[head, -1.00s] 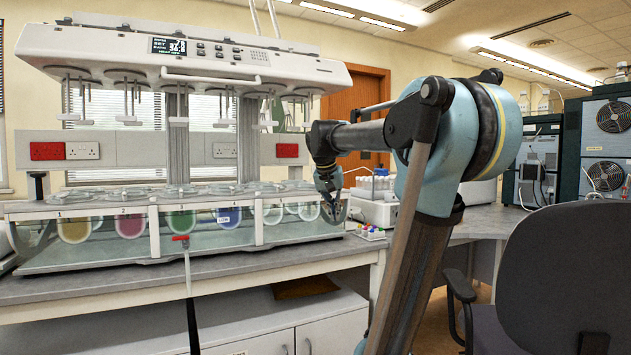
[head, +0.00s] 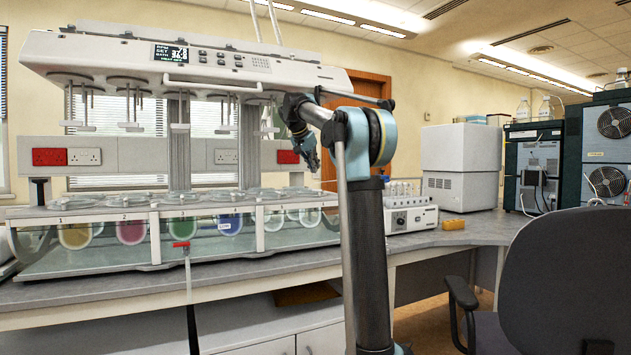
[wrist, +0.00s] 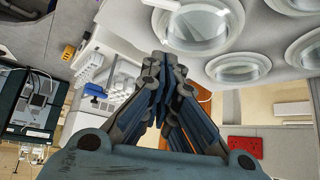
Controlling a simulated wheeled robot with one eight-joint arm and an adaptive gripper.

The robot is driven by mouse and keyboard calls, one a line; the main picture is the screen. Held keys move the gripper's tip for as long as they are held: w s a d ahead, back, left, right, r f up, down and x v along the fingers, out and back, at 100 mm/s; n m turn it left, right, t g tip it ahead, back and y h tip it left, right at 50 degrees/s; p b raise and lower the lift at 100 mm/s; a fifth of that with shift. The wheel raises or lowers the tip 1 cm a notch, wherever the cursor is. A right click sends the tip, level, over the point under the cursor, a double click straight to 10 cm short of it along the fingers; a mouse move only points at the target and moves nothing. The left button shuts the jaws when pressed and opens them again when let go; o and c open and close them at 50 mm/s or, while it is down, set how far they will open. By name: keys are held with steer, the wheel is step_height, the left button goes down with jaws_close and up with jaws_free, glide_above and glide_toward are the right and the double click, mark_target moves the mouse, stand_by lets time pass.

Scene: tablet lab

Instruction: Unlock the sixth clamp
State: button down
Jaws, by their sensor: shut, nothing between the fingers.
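My gripper (head: 313,166) is shut and empty, hanging fingers-down beside the right end of the tablet tester's head (head: 190,62). It is above the right end of the vessel bath (head: 155,238) and touches nothing that I can see. In the wrist view my gripper (wrist: 160,66) has its fingers together, close to a large round vessel lid (wrist: 199,24) set in the grey plate. A second lid (wrist: 240,69) lies beside it. I cannot make out the sixth clamp or its state. In the head view the bath's right end is partly behind my arm.
A white instrument (head: 410,217) and a large white box (head: 461,165) stand on the bench to the right. A yellow object (head: 453,225) lies near them. A dark chair (head: 560,265) fills the lower right. A red-handled tap (head: 181,245) sticks out at the bath's front.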

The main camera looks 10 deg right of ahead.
steer(key=x, duration=0.9)
steer(key=shift+d+f, duration=0.15)
steer(key=shift+f, duration=0.1)
steer(key=shift+s+a+r, duration=0.1)
steer(key=shift+s+a, duration=0.75)
steer(key=shift+s, duration=0.1)
steer(key=shift+s+a, duration=0.45)
steer(key=shift+s, duration=0.1)
